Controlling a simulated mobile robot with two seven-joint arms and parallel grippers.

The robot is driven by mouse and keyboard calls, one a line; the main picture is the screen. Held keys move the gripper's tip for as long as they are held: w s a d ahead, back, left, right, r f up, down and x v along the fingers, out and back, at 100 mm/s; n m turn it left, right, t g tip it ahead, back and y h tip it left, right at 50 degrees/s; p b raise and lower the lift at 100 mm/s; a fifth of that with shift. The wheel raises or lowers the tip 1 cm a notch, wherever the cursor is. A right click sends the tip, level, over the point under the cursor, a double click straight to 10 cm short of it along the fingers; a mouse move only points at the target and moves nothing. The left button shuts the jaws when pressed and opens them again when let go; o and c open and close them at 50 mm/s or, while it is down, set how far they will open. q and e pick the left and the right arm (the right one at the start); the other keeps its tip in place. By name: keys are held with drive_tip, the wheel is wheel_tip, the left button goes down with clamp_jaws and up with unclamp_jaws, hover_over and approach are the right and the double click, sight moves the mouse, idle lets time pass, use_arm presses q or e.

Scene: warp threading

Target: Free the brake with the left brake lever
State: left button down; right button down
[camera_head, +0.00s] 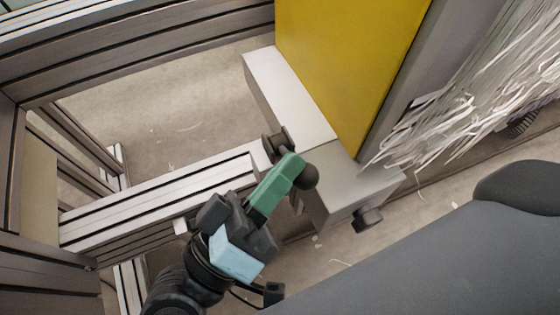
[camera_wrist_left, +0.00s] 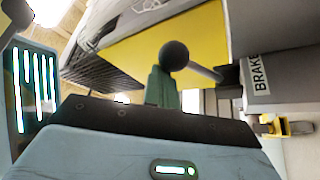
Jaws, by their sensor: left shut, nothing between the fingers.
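The left brake lever shows as a dark round ball knob (camera_head: 307,177) beside a light grey metal housing. In the left wrist view the same knob (camera_wrist_left: 174,55) sits on a grey rod that runs right towards a box lettered BRAKE (camera_wrist_left: 262,78). My left gripper (camera_head: 290,163) has green fingers, shut and empty, right beside the knob. In the left wrist view the green fingers (camera_wrist_left: 162,88) rise just below and behind the knob, which overlaps their tips. I cannot tell whether they touch it. My right gripper is not in view.
A yellow panel (camera_head: 350,60) stands above the grey housing (camera_head: 290,95). Aluminium frame beams (camera_head: 160,195) lie left of it. Loose pale threads (camera_head: 470,85) hang at the upper right. A dark round knob (camera_head: 367,219) sticks out of the housing's lower end.

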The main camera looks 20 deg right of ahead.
use_arm(q)
drive_tip(key=shift+s+f, duration=0.15)
drive_tip(key=shift+f, duration=0.15)
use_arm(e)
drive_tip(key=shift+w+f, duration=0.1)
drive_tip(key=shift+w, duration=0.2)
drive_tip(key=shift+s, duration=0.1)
